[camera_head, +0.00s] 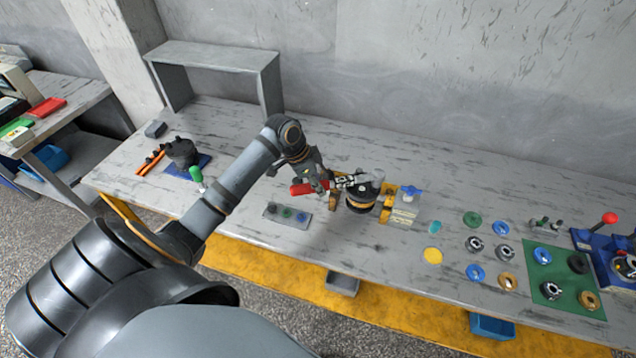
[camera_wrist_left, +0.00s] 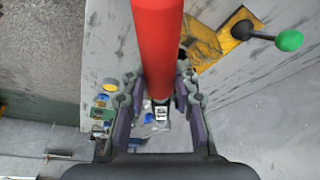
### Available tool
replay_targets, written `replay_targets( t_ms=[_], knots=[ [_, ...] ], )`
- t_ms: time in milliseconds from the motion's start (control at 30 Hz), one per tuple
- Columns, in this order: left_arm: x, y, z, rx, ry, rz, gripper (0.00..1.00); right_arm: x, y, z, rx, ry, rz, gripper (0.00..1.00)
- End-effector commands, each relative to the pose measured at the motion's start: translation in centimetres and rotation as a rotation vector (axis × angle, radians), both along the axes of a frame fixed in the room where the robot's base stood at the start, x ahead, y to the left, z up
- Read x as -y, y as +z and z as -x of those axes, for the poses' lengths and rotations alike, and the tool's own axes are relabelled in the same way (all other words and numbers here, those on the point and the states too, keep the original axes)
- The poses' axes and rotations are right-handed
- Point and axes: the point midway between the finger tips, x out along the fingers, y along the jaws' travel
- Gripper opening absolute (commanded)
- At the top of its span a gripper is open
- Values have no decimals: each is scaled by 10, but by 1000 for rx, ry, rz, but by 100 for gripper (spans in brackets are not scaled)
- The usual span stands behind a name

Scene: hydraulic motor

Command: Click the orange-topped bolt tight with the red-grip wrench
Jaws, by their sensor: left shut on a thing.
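My left gripper (camera_head: 318,178) is shut on the red-grip wrench (camera_head: 300,188), above the middle of the bench. In the left wrist view the red grip (camera_wrist_left: 158,45) runs between the two fingers of the left gripper (camera_wrist_left: 158,88). The wrench's far end reaches right to the top of the black hydraulic motor (camera_head: 361,200), which sits between yellow holders (camera_head: 386,205). I cannot make out the orange-topped bolt, nor whether the wrench is seated on it. My right gripper is out of view.
A green-knobbed lever (camera_head: 197,175) stands left, near my arm. Rings and discs, a green mat (camera_head: 566,292) and a blue device with a red knob (camera_head: 610,218) are at right. The bench behind the motor is clear.

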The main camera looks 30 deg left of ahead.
Motion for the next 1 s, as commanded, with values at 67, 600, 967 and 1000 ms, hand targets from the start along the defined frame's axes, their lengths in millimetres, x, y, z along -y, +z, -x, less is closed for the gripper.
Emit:
replay_targets(
  t_ms=[67, 600, 967, 1000],
  knots=[
    [0, -2, 0, 1, 0, 1, 0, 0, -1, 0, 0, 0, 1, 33],
    [0, -13, -1, 2, -1, 0, 0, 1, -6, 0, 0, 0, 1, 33],
    [0, -18, 1, -3, -1, 1, 0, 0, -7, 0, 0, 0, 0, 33],
    [0, -19, 1, -4, -1, 0, 0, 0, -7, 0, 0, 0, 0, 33]
  ],
)
